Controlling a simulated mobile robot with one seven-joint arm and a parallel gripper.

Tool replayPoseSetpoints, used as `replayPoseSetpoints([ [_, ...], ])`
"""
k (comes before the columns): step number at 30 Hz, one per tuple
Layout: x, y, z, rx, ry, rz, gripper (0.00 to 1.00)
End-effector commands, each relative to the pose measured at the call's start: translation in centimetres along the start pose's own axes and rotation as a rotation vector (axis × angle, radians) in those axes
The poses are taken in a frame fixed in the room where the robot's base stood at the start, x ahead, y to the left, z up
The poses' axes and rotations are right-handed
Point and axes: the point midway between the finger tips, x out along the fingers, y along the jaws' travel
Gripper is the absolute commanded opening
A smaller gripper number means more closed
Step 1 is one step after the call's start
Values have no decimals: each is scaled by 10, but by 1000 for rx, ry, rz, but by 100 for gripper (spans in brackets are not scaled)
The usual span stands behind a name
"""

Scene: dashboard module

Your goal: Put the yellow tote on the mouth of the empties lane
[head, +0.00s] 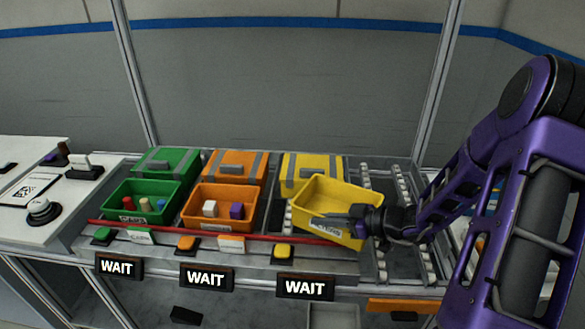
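The yellow tote (335,193) is open-topped and looks empty. It sits askew at the front of the yellow lane, turned and tilted, its right end reaching toward the bare roller lane (392,205) on the right, which I take to be the empties lane. My gripper (345,219) comes from the right and its dark fingers lie at the tote's front right rim. It looks shut on that rim, though the arm's wrist hides part of the grip. The tote's underside and any gap below it are hidden.
A lidded yellow tote (300,164) stands behind. Open orange (195,221) and green (128,214) totes holding small parts are to the left. A red bar (200,232) runs along the lane fronts, above WAIT signs (305,287). A metal post (435,90) rises behind the roller lane.

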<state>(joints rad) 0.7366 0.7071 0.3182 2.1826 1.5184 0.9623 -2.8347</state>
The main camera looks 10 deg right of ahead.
Motion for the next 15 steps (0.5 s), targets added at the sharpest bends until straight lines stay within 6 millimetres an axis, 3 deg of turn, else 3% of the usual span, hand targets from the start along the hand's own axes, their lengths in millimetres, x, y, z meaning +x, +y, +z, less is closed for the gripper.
replayPoseSetpoints([
  [9, 31, 14, -30, -109, 1, -231, 0],
  [15, 39, 16, -43, -159, 0, -361, 0],
])
